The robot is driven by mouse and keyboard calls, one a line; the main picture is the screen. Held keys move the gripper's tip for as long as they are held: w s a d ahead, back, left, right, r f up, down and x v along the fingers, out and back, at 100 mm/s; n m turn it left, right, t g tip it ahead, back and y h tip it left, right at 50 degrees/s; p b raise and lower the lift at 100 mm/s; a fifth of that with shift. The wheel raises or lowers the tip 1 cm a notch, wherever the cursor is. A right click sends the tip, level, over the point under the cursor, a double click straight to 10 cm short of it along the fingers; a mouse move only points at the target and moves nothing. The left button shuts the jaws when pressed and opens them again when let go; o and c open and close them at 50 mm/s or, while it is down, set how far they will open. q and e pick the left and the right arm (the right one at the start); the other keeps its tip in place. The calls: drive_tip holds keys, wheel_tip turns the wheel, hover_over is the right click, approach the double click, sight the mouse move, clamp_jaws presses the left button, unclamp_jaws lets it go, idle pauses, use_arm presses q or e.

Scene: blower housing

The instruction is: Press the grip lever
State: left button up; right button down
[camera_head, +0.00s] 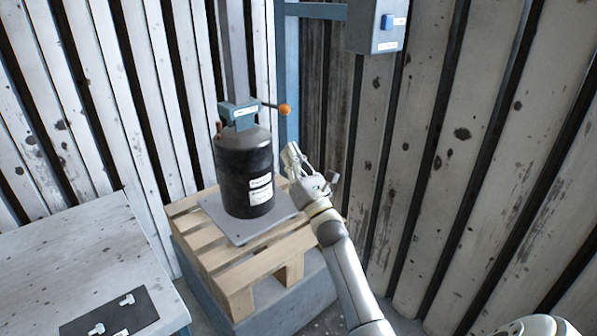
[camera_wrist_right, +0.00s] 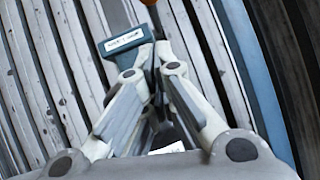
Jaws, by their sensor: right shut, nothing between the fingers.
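The grip lever (camera_head: 284,109) is a short dark rod with an orange ball knob, sticking out to the right from a teal clamp (camera_head: 240,115). The clamp sits on top of an upright black cylinder (camera_head: 236,185) with white labels. My right gripper (camera_head: 291,158) is shut and empty, to the right of the cylinder and lower in the picture than the knob.
The cylinder stands on a grey plate (camera_head: 231,226) on a wooden pallet (camera_head: 238,277). A grey post (camera_head: 232,55) rises behind it. A grey box with a blue button (camera_head: 387,22) hangs at upper right. A worn table (camera_head: 75,250) is at left. Slatted walls close in behind.

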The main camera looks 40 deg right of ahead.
drive_tip(key=w+r, duration=0.3)
drive_tip(key=r, duration=0.2)
drive_tip(key=shift+d+r+b, duration=0.2)
drive_tip(key=shift+d+b, duration=0.1)
drive_tip(key=shift+d, duration=0.15)
drive_tip(key=shift+w, duration=0.1)
